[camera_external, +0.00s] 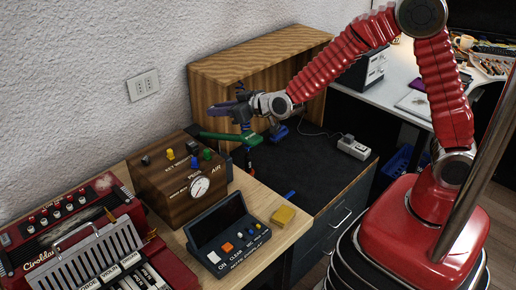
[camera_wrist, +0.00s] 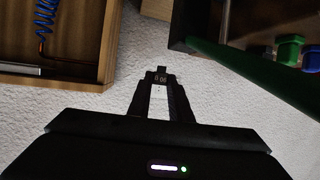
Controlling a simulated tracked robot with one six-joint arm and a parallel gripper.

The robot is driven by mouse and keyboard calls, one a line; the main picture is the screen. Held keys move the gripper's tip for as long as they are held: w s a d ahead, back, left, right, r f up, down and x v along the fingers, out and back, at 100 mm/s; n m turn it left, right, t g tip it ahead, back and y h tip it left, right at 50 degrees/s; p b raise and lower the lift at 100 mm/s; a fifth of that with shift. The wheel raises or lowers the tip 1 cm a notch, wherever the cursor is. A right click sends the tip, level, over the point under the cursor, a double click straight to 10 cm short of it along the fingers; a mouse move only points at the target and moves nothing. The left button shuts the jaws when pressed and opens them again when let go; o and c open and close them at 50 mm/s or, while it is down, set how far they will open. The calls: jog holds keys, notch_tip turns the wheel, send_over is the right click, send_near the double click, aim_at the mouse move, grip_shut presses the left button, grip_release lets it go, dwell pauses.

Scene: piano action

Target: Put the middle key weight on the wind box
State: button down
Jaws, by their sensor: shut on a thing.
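My gripper (camera_external: 222,108) is at the back of the bench, above a green bar and in front of the wooden shelf. In the wrist view its fingers (camera_wrist: 160,85) are shut on a small dark piece (camera_wrist: 160,78) with pale marks, held at the tips against the white wall. It may be the middle key weight; I cannot tell for sure. The wind box (camera_external: 160,193), a brown wooden box with a round gauge, stands to the left and nearer the camera. Yellow (camera_external: 170,154), blue and green pieces stand on its top. My gripper is apart from it.
A wooden shelf (camera_external: 235,68) stands behind my gripper. A green bar (camera_external: 216,136) lies below it. A dark button panel (camera_external: 228,238), a yellow block (camera_external: 283,214) and a red accordion (camera_external: 75,243) are in front. The dark mat (camera_external: 318,172) is mostly clear.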

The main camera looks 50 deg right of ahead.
jog(key=s+a+r+y, duration=0.1)
jog(key=s+a+r, duration=0.3)
jog(key=a+r, duration=0.3)
jog(key=n+y, duration=0.1)
jog(key=n, duration=0.1)
send_over(189, 176)
jog(key=shift+f+g, duration=0.4)
jog(key=shift+f, duration=0.3)
jog(key=shift+f, duration=0.1)
jog(key=shift+f, duration=3.05)
jog(key=shift+f, duration=0.1)
jog(key=shift+f, duration=1.75)
